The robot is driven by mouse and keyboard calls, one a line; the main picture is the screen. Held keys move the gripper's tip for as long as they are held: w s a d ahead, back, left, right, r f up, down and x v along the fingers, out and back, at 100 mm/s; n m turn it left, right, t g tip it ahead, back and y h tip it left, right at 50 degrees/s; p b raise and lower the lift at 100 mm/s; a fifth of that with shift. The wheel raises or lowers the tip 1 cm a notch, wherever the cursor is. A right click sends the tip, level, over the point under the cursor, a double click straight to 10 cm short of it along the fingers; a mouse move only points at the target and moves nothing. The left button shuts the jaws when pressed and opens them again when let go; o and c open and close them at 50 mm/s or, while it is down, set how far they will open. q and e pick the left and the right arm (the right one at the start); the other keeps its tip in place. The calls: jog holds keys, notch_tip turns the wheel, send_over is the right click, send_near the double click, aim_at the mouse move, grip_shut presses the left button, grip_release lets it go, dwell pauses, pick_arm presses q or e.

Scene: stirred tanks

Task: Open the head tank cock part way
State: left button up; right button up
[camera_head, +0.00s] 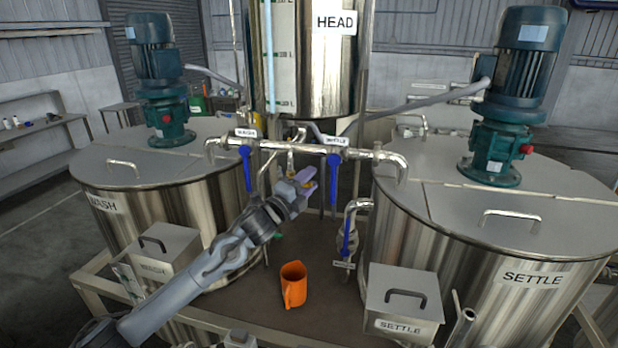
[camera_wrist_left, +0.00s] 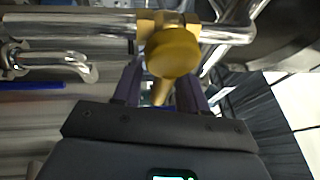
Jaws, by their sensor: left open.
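The head tank (camera_head: 335,60), a shiny steel cylinder labelled HEAD, hangs at top centre with a pipe manifold below it. My left gripper (camera_head: 308,183) is in front of this pipework, its dark purple fingers apart. In the left wrist view, a brass cock (camera_wrist_left: 172,52) with a round cap sits on a steel pipe just beyond the fingertips. Its brass handle (camera_wrist_left: 161,92) reaches down between the open fingers (camera_wrist_left: 158,85). I cannot tell whether a finger touches it. In the head view the gripper partly covers the brass. My right gripper is not in view.
Blue levers hang at the WASH (camera_head: 247,168) and SETTLE (camera_head: 334,178) branches; another blue lever (camera_head: 346,236) is lower. The wash tank (camera_head: 150,205) and settle tank (camera_head: 480,255) flank the pipework. An orange jug (camera_head: 293,285) stands on the deck below.

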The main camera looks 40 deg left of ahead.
pick_arm(q)
jog(key=shift+w, duration=0.25)
jog(key=shift+c, duration=0.2)
grip_shut()
jog(key=m, duration=0.1)
jog(key=f+m+g, duration=0.1)
jog(key=m, duration=0.1)
jog(key=shift+a+f+h+b, duration=0.1)
jog(key=shift+f+h+b, duration=0.1)
jog(key=shift+h+b, duration=0.15)
jog(key=shift+s+f+m+g, duration=0.1)
jog(key=shift+f+m+g, duration=0.35)
jog(key=shift+m, duration=0.45)
jog(key=shift+o, duration=0.2)
grip_release()
jog(key=shift+s, duration=0.1)
